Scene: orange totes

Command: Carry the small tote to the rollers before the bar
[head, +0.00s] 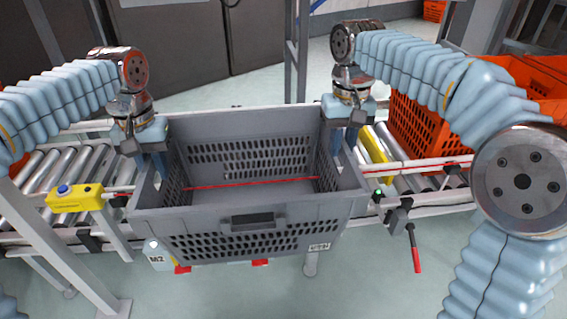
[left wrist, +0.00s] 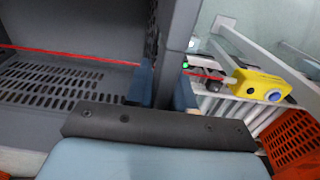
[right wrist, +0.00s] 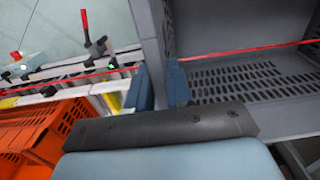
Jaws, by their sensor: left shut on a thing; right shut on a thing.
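A grey, empty tote (head: 255,218) with slotted walls hangs level between my two grippers, over the conveyor and its near edge. My left gripper (head: 154,165) is shut on the tote's left wall; the left wrist view shows its blue fingers (left wrist: 163,88) on both sides of that wall. My right gripper (head: 344,140) is shut on the right wall; its fingers also show in the right wrist view (right wrist: 161,86). Metal rollers (head: 75,168) show left of the tote. A yellow bar (head: 377,153) lies across the conveyor right of the tote. The rollers under the tote are hidden.
Orange totes (head: 425,130) stand on the right, beyond the yellow bar. A yellow box with a blue button (head: 75,197) sits on the left near rail. A red-handled lever (head: 415,250) hangs at the near right. A red line crosses the tote's inside.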

